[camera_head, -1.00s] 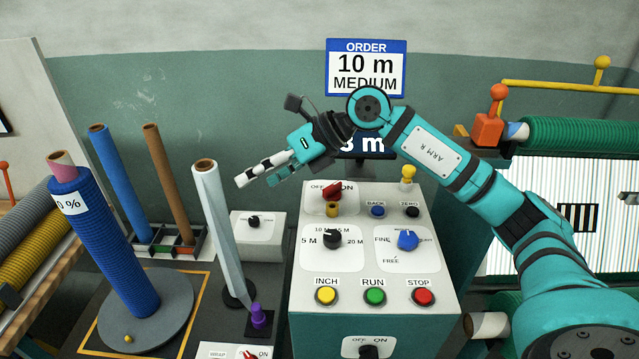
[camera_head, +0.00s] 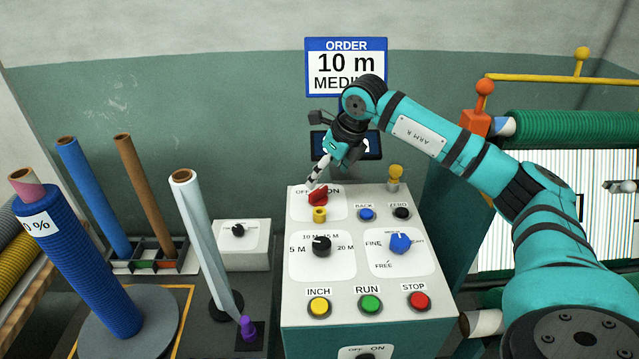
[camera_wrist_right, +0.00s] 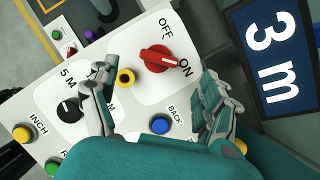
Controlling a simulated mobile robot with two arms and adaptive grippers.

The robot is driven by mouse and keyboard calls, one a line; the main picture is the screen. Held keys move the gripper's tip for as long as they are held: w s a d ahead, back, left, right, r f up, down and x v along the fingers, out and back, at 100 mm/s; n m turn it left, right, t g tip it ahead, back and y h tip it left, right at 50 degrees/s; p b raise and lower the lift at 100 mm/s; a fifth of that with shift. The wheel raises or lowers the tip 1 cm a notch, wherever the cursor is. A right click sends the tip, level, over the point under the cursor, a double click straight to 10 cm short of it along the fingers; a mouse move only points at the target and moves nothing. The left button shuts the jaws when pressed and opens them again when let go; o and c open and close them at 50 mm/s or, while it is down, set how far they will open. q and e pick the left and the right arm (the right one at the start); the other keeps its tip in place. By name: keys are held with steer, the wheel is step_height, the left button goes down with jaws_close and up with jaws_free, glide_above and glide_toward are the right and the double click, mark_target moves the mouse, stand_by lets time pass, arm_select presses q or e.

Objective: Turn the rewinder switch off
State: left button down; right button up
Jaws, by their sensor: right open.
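A red rotary switch (camera_head: 318,195) sits at the top left of the console's sloping face, between OFF and ON labels. In the right wrist view the red switch (camera_wrist_right: 157,58) has its handle lying slantwise, one end toward ON. Which machine it serves is not labelled. My right gripper (camera_head: 322,178) is just above and behind this switch, with a fingertip close to it in the head view. In the wrist view its fingers (camera_wrist_right: 158,80) are spread on either side of the switch, with nothing between them. Contact cannot be told. My left gripper is not in view.
A yellow knob (camera_head: 320,214) is just in front of the switch. BACK (camera_head: 366,214) and ZERO (camera_head: 402,213) buttons are to its right. A black dial (camera_head: 321,246) and blue dial (camera_head: 400,243) are lower. Another black OFF/ON switch (camera_head: 366,356) is on the front. A 3 m display (camera_wrist_right: 272,55) stands behind.

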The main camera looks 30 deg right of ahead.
mark_target(319, 190)
steer(key=p+x, duration=0.1)
steer(key=x, duration=0.5)
steer(key=shift+w+f, duration=0.1)
steer(key=shift+f, duration=0.05)
steer(key=shift+c, duration=0.2)
steer(key=c, duration=1.1)
